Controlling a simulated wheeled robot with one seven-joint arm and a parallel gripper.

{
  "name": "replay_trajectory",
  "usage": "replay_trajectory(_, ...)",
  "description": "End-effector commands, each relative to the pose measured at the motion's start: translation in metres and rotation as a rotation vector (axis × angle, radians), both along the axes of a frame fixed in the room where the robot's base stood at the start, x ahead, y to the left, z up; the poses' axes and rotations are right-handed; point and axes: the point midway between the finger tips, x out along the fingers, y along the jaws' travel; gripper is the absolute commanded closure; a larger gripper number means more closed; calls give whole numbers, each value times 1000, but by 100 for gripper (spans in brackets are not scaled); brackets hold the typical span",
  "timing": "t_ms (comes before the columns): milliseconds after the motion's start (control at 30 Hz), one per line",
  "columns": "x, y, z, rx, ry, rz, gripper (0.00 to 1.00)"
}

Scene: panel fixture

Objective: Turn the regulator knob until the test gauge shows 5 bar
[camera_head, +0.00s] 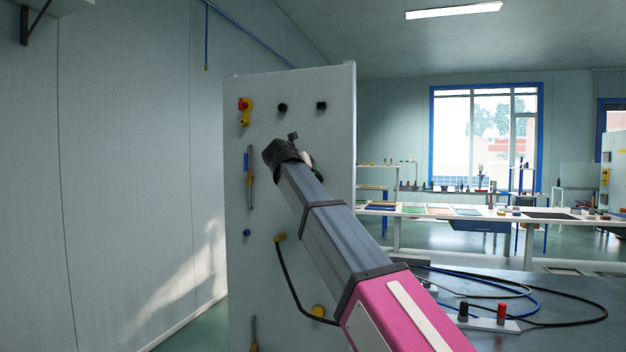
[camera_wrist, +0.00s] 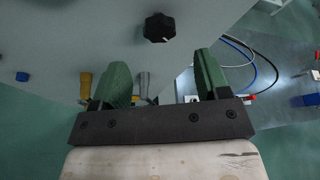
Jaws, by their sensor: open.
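A black faceted knob (camera_wrist: 160,27) with a pale mark on its face sits on the grey panel in the wrist view; I cannot tell for certain that it is the regulator knob. My gripper (camera_wrist: 161,62) is open, its two green fingers apart with nothing between them. The knob appears beyond the fingertips, roughly midway between them, and not held. No gauge face is readable in either view.
The panel also carries a red-and-yellow fitting (camera_head: 245,110), a black round knob (camera_head: 282,107), a black square part (camera_head: 321,105) and a blue-and-yellow lever (camera_head: 249,178). A black cable loops from a yellow fitting (camera_head: 281,237). A bench with cables (camera_head: 570,290) stands at right.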

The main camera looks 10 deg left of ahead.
Motion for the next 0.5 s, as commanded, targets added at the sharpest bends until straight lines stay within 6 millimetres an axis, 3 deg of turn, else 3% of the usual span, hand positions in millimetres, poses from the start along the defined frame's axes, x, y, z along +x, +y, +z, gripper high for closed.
replay_trajectory(200,-26,6,10,0,0,1,31)
replay_trajectory(500,-32,8,12,0,0,0,31)
